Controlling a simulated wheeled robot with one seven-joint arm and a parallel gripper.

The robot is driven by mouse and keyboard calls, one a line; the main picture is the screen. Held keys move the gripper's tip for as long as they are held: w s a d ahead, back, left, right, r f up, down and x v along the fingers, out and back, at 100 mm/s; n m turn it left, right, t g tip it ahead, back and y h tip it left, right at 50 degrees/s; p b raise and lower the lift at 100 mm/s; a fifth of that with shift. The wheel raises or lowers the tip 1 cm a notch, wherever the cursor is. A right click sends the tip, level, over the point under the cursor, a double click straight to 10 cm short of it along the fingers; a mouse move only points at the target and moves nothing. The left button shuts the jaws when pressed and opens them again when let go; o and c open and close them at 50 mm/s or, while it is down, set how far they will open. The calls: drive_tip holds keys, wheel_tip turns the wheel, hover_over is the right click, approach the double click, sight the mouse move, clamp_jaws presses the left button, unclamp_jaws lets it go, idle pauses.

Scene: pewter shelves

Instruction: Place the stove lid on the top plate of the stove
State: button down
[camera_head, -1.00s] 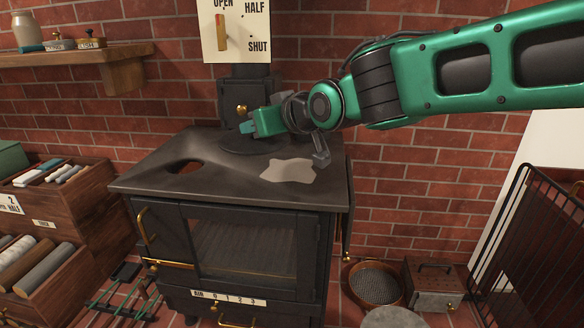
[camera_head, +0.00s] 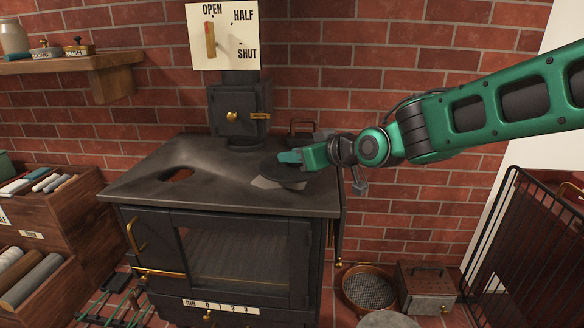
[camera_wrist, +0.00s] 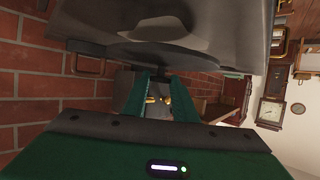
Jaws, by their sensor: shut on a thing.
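The black stove (camera_head: 225,250) stands against the brick wall. My gripper (camera_head: 288,157) is shut on the dark, round stove lid (camera_head: 284,173), over the right part of the plate and partly covering the pale patch. I cannot tell whether the lid touches the plate. In the wrist view the fingers (camera_wrist: 160,92) point towards the lid (camera_wrist: 165,53); the grip itself is poorly visible.
The flue box (camera_head: 239,108) with brass fittings rises at the plate's back. A dark handle (camera_head: 302,128) stands behind my gripper. A sieve (camera_head: 369,288) and metal box (camera_head: 427,288) lie on the floor at right, near a black guard (camera_head: 520,240). The plate's left part is clear.

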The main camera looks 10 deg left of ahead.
sight(293, 166)
drive_tip(key=shift+f, duration=1.4)
drive_tip(key=c, duration=1.4)
unclamp_jaws()
drive_tip(key=shift+f, duration=0.2)
drive_tip(key=shift+c, duration=0.2)
drive_tip(key=shift+s+r, duration=0.1)
drive_tip(key=shift+r, duration=0.05)
drive_tip(key=v, duration=1.2)
drive_tip(key=shift+d, duration=0.15)
